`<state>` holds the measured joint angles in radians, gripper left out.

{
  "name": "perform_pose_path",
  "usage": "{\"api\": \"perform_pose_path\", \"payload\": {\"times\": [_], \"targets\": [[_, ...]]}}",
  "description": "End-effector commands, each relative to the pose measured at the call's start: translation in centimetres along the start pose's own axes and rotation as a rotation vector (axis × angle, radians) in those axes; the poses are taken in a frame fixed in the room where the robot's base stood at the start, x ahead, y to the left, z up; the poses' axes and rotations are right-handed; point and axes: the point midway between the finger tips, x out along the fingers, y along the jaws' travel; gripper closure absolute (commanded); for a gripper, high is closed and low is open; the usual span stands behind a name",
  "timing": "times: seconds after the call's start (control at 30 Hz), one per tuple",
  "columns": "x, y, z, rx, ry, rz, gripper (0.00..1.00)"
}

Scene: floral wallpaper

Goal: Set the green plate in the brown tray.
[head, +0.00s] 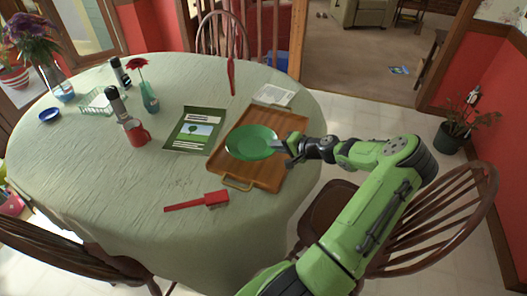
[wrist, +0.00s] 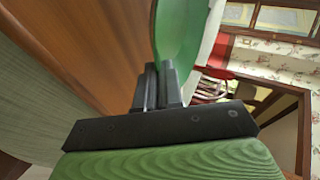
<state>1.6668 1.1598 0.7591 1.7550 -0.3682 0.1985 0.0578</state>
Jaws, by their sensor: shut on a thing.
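The green plate (head: 250,142) is over the brown tray (head: 221,170) in the head view; I cannot tell for sure whether it touches the tray floor. My gripper (head: 287,147) is shut on the plate's right edge. In the wrist view, my gripper (wrist: 158,82) pinches the rim of the plate (wrist: 178,30), with the tray's brown surface (wrist: 95,45) to the left of it. The tray lies on the table with a handle at its near end.
A green booklet (head: 194,130) lies left of the tray. A red brush (head: 198,202) lies in front. A paper (head: 273,95) lies behind. Chairs surround the table.

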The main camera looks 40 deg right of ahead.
Motion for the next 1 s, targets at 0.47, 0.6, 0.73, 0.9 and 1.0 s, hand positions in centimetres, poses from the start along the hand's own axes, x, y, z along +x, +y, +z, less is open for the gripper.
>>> {"api": "perform_pose_path", "payload": {"times": [0.47, 0.6, 0.73, 0.9, 1.0], "targets": [[3.1, 5.1, 0.8, -0.004, 0.000, -0.002, 1.00], [3.1, 5.2, 0.8, -0.004, 0.000, -0.002, 1.00], [3.2, 5.3, 0.8, -0.003, 0.000, 0.000, 0.83], [3.2, 5.3, 0.8, -0.003, 0.000, 0.000, 0.83], [2.8, 5.0, 0.7, -0.003, 0.001, 0.000, 0.83]]}}
